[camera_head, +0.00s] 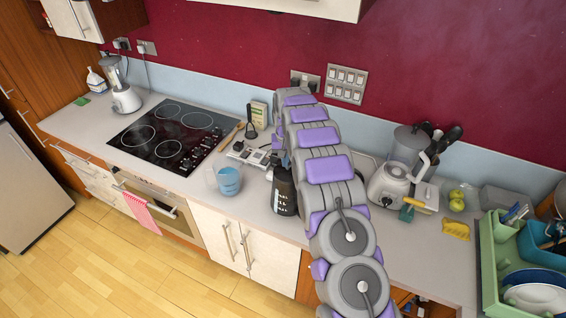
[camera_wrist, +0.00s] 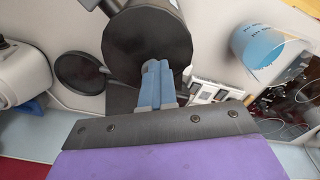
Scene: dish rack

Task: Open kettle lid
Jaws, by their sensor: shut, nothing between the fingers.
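The black kettle (camera_head: 284,195) stands on the counter, partly hidden behind my arm in the head view. In the wrist view its dark round end (camera_wrist: 145,45) fills the top middle. My gripper (camera_wrist: 156,66) is shut and empty, and its blue-grey fingertips overlap the kettle's dark round face in the picture. I cannot tell whether they touch it. A flat black disc (camera_wrist: 80,73) shows beside the kettle; I cannot tell whether it is the lid. In the head view my arm hides the gripper's fingers and the kettle's top.
The black hob (camera_head: 172,134) lies further left. A white mixer (camera_head: 387,187) stands right of my arm. A green dish rack (camera_head: 489,262) is at the far right.

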